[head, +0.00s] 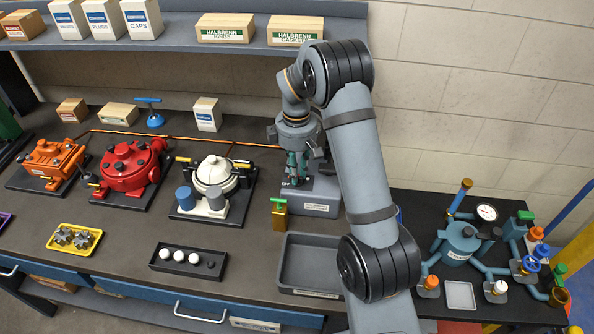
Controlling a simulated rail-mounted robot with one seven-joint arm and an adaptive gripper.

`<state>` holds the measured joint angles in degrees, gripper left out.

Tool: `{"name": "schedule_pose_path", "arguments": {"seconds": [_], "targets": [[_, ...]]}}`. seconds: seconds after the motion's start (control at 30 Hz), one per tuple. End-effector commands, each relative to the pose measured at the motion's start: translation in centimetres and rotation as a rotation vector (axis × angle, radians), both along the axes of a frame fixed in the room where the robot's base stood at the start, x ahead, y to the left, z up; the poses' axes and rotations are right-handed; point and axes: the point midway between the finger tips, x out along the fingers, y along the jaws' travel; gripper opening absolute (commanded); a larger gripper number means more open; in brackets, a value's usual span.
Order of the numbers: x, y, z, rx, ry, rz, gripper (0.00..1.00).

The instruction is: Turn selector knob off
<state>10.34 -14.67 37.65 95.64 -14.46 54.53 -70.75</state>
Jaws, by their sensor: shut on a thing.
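A grey box unit (314,200) with a white label stands on the bench, right of centre. My gripper (294,180) points down at the left part of this unit, its teal fingers close to the top. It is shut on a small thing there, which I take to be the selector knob. The fingers and wrist hide the knob, so its pointer and setting cannot be made out.
A green-topped brass valve (279,213) stands close left of the unit. An empty grey tray (284,262) lies in front. A shelf with boxes (232,29) hangs behind. Piping (460,243) fills the right side.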

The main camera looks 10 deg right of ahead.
Motion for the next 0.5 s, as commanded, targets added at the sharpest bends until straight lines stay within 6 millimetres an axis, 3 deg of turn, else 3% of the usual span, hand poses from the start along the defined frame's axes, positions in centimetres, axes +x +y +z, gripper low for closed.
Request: {"name": "schedule_pose_path", "arguments": {"seconds": [0.5], "targets": [[0.1,0.07,0.08,0.0,-0.004,0.143,0.0]]}}
